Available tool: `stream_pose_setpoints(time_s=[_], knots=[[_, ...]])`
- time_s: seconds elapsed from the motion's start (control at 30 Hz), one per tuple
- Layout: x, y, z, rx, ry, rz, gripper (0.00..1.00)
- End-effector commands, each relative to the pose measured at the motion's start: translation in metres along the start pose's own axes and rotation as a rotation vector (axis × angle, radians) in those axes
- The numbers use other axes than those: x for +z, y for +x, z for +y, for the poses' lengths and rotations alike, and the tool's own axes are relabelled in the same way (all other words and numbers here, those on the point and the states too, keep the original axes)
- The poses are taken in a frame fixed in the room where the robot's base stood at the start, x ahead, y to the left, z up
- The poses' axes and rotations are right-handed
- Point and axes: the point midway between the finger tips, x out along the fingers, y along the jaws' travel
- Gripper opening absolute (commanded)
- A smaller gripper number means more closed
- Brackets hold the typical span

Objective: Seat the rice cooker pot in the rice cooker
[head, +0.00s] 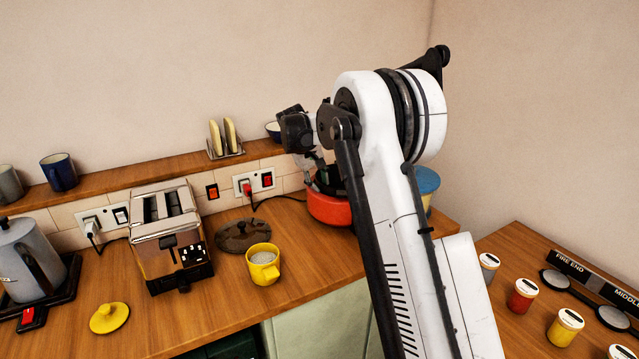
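The red rice cooker (330,210) stands on the wooden counter near the wall, partly hidden behind my arm. A dark round part shows at its top; I cannot tell whether this is the rice cooker pot, and how it sits is hidden. My gripper (318,172) points down at the top of the cooker, close to its rim. Its fingers are small and partly covered by my arm, so its grip is unclear. A dark brown lid with a knob (243,235) lies on the counter left of the cooker.
A yellow cup with pale grainy contents (264,268) stands in front of the dark lid. A toaster (170,240), a grey kettle (25,260) and a yellow lid (109,318) are further left. A blue-topped container (425,182) is behind my arm. Jars (523,296) stand at right.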

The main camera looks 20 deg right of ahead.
Motion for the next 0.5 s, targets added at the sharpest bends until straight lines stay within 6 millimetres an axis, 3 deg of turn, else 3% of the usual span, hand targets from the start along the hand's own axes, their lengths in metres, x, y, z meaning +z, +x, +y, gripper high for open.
stream_pose_setpoints(time_s=[0.33, 0.5], knots=[[0.000, -0.003, -0.001, -0.001, 0.000, 0.000, 0.27], [0.000, -0.024, -0.001, 0.000, -0.001, 0.001, 0.27]])
